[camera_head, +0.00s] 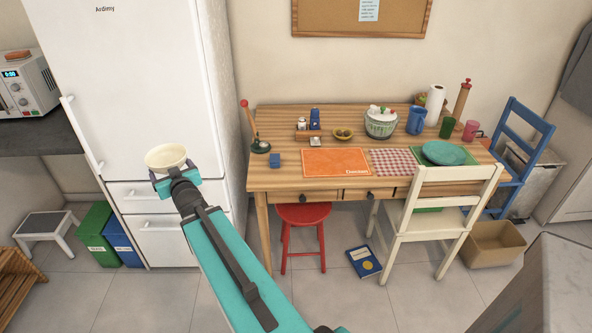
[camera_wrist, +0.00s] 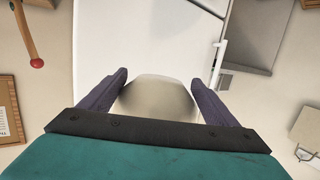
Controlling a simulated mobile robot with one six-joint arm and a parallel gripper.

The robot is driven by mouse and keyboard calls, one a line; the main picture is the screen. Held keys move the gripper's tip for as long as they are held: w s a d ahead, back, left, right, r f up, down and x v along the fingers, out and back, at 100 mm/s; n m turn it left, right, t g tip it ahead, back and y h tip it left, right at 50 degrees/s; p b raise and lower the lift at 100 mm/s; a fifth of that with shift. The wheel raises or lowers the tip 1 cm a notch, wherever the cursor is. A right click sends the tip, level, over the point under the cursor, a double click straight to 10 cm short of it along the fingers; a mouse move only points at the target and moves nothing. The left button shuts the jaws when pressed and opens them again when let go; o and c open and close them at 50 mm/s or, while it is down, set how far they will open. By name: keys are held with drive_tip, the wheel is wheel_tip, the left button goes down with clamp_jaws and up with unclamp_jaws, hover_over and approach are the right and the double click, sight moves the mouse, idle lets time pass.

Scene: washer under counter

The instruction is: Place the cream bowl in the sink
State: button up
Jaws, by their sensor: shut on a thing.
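The cream bowl (camera_head: 166,156) is held up at the end of my arm, in front of the white fridge in the head view. My gripper (camera_head: 176,180) is shut on it. In the wrist view the cream bowl (camera_wrist: 156,97) sits between the two dark fingers of my gripper (camera_wrist: 158,90), with a finger along each side. The bowl looks roughly upright in the head view; I cannot see into it clearly. No sink shows in either view.
The white fridge (camera_head: 124,90) stands close behind the bowl. A wooden table (camera_head: 270,178) with many items is to the right, with a white chair (camera_head: 452,190) and red stool (camera_head: 303,214) before it. Green and blue bins (camera_head: 95,234) and a step stool (camera_head: 44,224) stand left.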

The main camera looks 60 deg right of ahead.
drive_tip(key=s+d+f+m+g+h+p, duration=0.2)
drive_tip(key=s+d+f+h+p, duration=0.15)
drive_tip(key=s+d, duration=0.85)
drive_tip(key=s+d+f+m+g+h+p, duration=0.25)
drive_tip(key=s+d+f+p, duration=0.25)
drive_tip(key=s+d, duration=0.7)
drive_tip(key=s+d+f+m+p, duration=0.1)
drive_tip(key=s+d, duration=0.1)
drive_tip(key=s, duration=0.4)
drive_tip(key=s+d+f+m+p, duration=0.1)
drive_tip(key=s+f+p, duration=0.1)
drive_tip(key=s, duration=0.4)
drive_tip(key=shift+s+d+g+h, duration=0.15)
drive_tip(key=shift+d+g+h, duration=0.25)
drive_tip(key=shift+g, duration=0.05)
drive_tip(key=w+b+x, duration=0.1)
drive_tip(key=b+x, duration=0.6)
drive_tip(key=b, duration=0.8)
drive_tip(key=shift+w, duration=0.25)
drive_tip(key=shift+d+r+b, duration=0.1)
drive_tip(key=shift+b, duration=0.35)
